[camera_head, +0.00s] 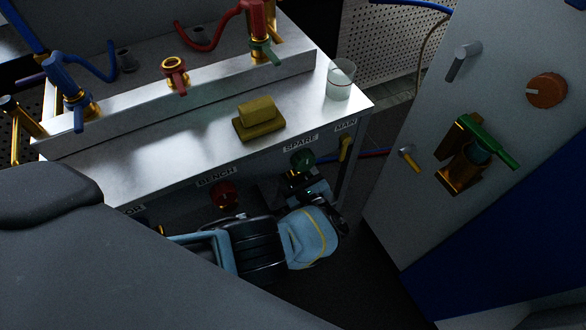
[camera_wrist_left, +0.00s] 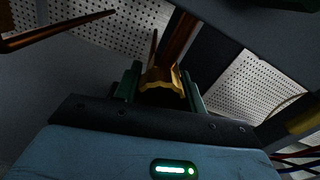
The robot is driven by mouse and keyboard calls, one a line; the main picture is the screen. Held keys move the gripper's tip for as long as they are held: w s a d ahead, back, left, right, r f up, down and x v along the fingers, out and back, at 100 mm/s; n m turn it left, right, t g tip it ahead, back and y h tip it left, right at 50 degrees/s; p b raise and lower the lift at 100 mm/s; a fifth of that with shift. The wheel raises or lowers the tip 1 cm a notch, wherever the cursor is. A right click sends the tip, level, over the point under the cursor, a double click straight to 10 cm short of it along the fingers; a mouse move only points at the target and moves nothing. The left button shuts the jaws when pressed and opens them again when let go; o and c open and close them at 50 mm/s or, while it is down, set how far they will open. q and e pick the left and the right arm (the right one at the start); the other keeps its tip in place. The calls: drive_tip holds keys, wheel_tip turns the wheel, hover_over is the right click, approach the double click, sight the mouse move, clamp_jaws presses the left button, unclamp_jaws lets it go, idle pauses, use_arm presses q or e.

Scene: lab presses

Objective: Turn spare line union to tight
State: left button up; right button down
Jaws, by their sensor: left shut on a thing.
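The SPARE label (camera_head: 300,143) is on the front panel of the bench, with a round green fitting (camera_head: 302,160) just below it. My left gripper (camera_head: 298,180) is close under this fitting, reaching up from below the bench front. In the left wrist view a brass union (camera_wrist_left: 163,80) with flat faces sits between the two fingers of my left gripper (camera_wrist_left: 160,88), which is shut on it. In the head view the gripper hides the union. My right gripper is not in view.
A red fitting (camera_head: 224,194) is below the BENCH label, left of the gripper. A yellow handle (camera_head: 345,148) is below MAIN, to the right. A yellow block (camera_head: 258,118) and a glass beaker (camera_head: 341,80) stand on the bench top. A grey cabinet (camera_head: 430,150) stands at the right.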

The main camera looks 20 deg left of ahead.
use_arm(q)
drive_tip(key=shift+m, duration=2.2)
drive_tip(key=o, duration=1)
